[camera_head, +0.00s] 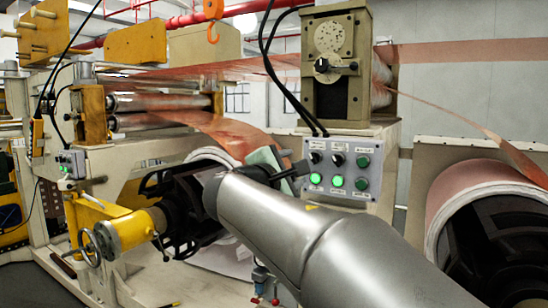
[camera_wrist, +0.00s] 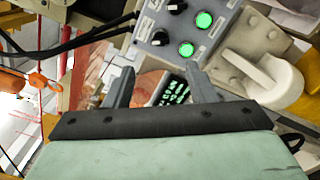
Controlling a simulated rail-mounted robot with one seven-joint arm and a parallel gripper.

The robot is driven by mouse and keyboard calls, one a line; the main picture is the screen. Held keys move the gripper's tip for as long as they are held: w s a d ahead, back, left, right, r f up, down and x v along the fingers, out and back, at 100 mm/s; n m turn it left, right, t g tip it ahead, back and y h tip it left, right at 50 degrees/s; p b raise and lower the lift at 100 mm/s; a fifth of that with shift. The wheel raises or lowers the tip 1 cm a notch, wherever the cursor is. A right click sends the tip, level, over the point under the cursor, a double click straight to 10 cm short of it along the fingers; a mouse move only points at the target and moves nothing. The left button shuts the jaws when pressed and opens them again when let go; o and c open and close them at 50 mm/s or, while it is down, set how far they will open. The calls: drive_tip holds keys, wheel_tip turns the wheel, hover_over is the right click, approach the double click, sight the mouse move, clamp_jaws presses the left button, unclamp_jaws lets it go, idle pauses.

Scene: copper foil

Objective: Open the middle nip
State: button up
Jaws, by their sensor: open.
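A grey control panel (camera_head: 349,171) stands at the center of the head view, below a tan roller housing (camera_head: 337,95). It carries black selector knobs (camera_head: 338,160) and several green buttons, two of them brightly lit. The panel also shows at the top of the wrist view (camera_wrist: 218,35), with two black knobs (camera_wrist: 160,38) and two lit green buttons (camera_wrist: 186,49). My gripper (camera_head: 296,172) is just left of the panel's face. In the wrist view its two fingers (camera_wrist: 160,72) are apart, with nothing held between them. I cannot tell whether a fingertip touches the panel.
Copper foil (camera_head: 222,130) runs over rollers (camera_head: 160,112) at the left. A large copper roll (camera_head: 480,185) stands at the right. A second small control box (camera_head: 72,163) is at the far left. An orange hook (camera_head: 213,30) and black cables hang above.

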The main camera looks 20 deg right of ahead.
sight(312, 160)
drive_tip(key=p+x, duration=0.2)
drive_tip(key=x, duration=0.9)
drive_tip(key=shift+a+f, duration=0.1)
drive_tip(key=c, duration=1)
